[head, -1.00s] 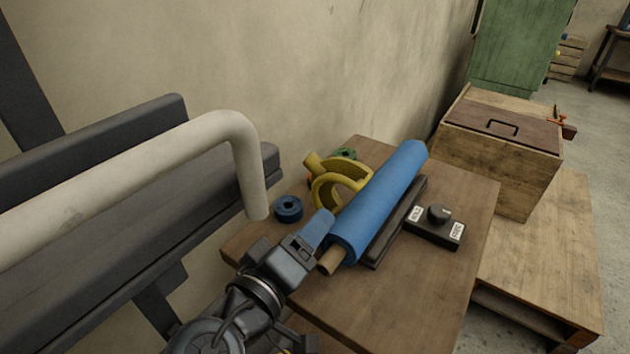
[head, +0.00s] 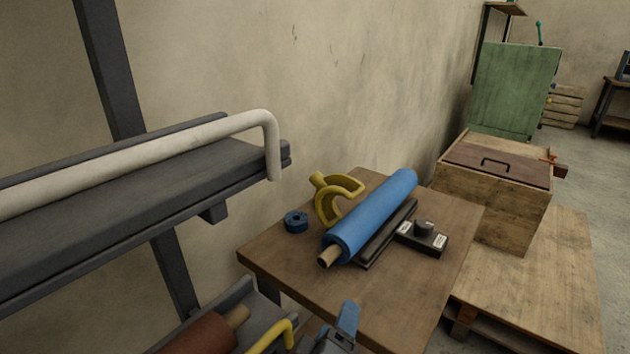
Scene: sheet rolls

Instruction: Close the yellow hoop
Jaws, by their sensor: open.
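A yellow bent bar (head: 272,336), shaped like a hoop, shows at the bottom edge beside a red-brown roll (head: 195,335) on the lower rack; its lower part is cut off. Another yellow piece, a curved open clamp (head: 328,205), sits on the wooden table behind the blue roll. My gripper (head: 347,315) is at the bottom edge, just right of the bent bar and in front of the table. It is open, with a blue finger showing and nothing seen in it. Most of it is out of frame.
The blue roll (head: 372,217) lies on the wooden table (head: 375,300) beside a black bar and a black knob box (head: 424,238). A blue tape ring (head: 296,222) lies left. A white bent bar (head: 130,161) runs along the upper rack shelf (head: 150,205). A wooden chest (head: 490,205) stands right.

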